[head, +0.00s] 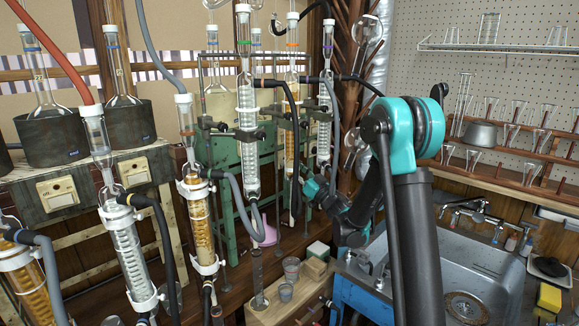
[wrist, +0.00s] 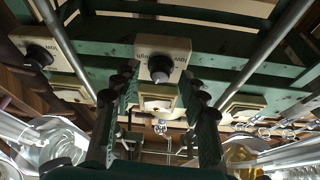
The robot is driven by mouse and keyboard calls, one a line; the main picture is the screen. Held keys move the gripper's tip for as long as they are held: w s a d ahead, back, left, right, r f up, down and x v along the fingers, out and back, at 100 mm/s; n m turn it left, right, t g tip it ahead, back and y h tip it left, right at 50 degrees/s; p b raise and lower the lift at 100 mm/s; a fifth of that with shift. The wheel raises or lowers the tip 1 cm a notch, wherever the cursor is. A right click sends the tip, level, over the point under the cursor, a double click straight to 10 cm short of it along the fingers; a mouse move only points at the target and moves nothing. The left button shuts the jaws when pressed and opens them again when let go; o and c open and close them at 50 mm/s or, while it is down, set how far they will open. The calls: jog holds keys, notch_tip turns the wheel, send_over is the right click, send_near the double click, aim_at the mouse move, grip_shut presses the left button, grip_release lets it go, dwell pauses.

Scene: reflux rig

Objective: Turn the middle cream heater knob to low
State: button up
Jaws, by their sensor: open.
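The middle cream heater panel (wrist: 176,46) is at the upper middle of the wrist view, fixed below a green frame. Its dark round knob (wrist: 160,68) has a lighter front face and faces my camera. Lettering beside the knob appears upside down. My gripper (wrist: 161,82) is open, with one finger on each side of the knob. I cannot tell whether the fingers touch it. In the head view my gripper (head: 312,186) is among the glass columns at the green frame, and the knob is hidden there.
Another cream panel with a dark knob (wrist: 40,56) is at left in the wrist view. A cream panel (wrist: 241,106) is at right. Metal rods flank the gripper. In the head view, glass condensers (head: 249,140) and grey hoses stand close to my arm; a sink (head: 480,285) is at right.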

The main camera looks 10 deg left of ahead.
grip_shut()
jog(key=n+g+y, duration=0.1)
jog(key=n, duration=0.2)
jog(key=n+g+y, duration=0.1)
jog(key=n+g, duration=0.1)
jog(key=n, duration=0.2)
jog(key=shift+w+d, duration=0.1)
grip_release()
jog(key=v, duration=1.2)
